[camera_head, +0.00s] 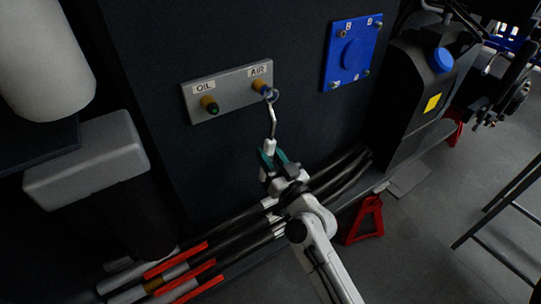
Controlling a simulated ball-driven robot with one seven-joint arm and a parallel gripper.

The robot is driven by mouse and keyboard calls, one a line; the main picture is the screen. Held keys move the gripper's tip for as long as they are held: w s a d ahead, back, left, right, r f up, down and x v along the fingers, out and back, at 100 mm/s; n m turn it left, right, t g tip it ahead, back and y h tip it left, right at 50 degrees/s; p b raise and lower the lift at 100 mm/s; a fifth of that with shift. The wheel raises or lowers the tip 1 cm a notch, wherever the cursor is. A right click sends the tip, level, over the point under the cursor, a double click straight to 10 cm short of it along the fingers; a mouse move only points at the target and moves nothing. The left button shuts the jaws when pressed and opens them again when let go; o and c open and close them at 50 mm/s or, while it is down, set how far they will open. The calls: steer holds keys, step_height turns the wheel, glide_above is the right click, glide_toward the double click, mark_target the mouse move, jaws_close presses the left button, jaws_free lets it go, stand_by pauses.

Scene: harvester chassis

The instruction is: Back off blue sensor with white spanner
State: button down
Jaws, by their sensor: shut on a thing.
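The blue sensor (266,92) sits in a brass fitting under the AIR label on a grey plate (235,92) on the dark chassis wall. My gripper (269,158) is below the plate and shut on the white handle of the spanner (272,122). The spanner points up, and its ring end (272,96) is at the blue sensor. I cannot tell whether the ring is fully seated around it or just in front of it.
A green-tipped sensor (210,106) sits under the OIL label to the left. A blue square cover (352,54) is at upper right. Dark hoses with red sleeves (184,273) run below. A red stand (367,219) is on the floor at right.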

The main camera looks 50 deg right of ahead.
steer(key=shift+w+d, duration=0.15)
steer(key=shift+w, duration=0.45)
steer(key=shift+w+d+p, duration=0.1)
steer(key=shift+w+p, duration=0.15)
steer(key=shift+p, duration=0.05)
steer(key=shift+s+d+f+b, duration=0.15)
steer(key=shift+d+b, duration=0.1)
steer(key=shift+b, duration=0.5)
steer(key=d+n+b, duration=0.1)
steer(key=b, duration=0.1)
steer(key=d+n+b, duration=0.1)
steer(key=b, duration=0.1)
steer(key=shift+s+n+y+b, duration=0.2)
steer(key=shift+n+y+b, duration=0.1)
steer(key=shift+b, duration=0.05)
steer(key=shift+s+d+b, duration=0.1)
steer(key=shift+d+b, duration=0.25)
steer(key=shift+b, duration=0.35)
steer(key=shift+d+n, duration=0.1)
steer(key=shift+n, duration=0.2)
